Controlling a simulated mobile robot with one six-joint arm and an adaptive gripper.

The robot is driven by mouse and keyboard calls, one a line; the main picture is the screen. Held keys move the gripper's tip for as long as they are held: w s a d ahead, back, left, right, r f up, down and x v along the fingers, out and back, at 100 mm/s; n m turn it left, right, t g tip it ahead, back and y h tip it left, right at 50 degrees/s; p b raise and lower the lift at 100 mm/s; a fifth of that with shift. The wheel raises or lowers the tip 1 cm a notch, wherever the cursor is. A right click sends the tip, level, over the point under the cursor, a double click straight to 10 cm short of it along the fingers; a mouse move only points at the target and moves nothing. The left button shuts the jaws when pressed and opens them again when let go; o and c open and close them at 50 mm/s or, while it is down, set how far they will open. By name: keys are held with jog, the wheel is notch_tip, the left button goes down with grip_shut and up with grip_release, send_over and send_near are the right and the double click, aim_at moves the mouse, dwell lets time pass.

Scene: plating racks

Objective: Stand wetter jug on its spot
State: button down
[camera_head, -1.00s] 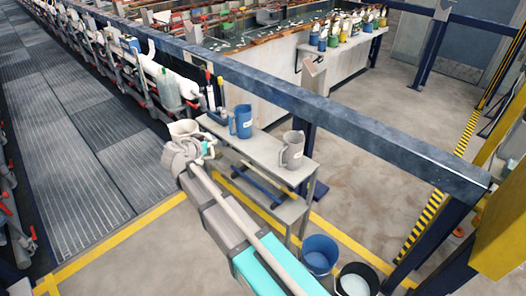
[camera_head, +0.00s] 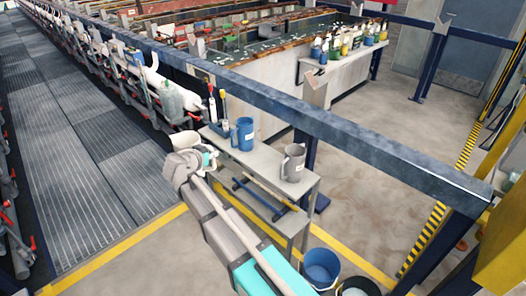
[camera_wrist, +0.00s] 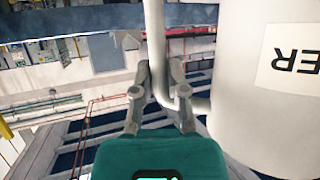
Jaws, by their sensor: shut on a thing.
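My gripper (camera_wrist: 158,80) is shut on the handle of a white jug (camera_wrist: 250,85), whose body fills the right of the wrist view. Its label shows upside down there, and only the letters "ER" are in frame. In the head view the jug (camera_head: 184,141) is held at the left end of a grey bench (camera_head: 262,165), beyond my wrist, which hides much of it. It looks apart from the bench top. A blue jug (camera_head: 242,133) and a grey jug (camera_head: 293,162) stand upright on the bench. No marked spot can be made out.
Brushes in a dark holder (camera_head: 213,110) stand at the bench's far left end. A blue rail (camera_head: 330,120) runs behind the bench. A blue bucket (camera_head: 321,267) and a dark bucket (camera_head: 355,287) stand on the floor. The bench top between the two jugs is clear.

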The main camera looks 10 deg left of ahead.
notch_tip(320, 180, up, 14)
jog(key=p, duration=1.4)
jog(key=shift+r, duration=0.25)
jog(key=shift+a, duration=0.1)
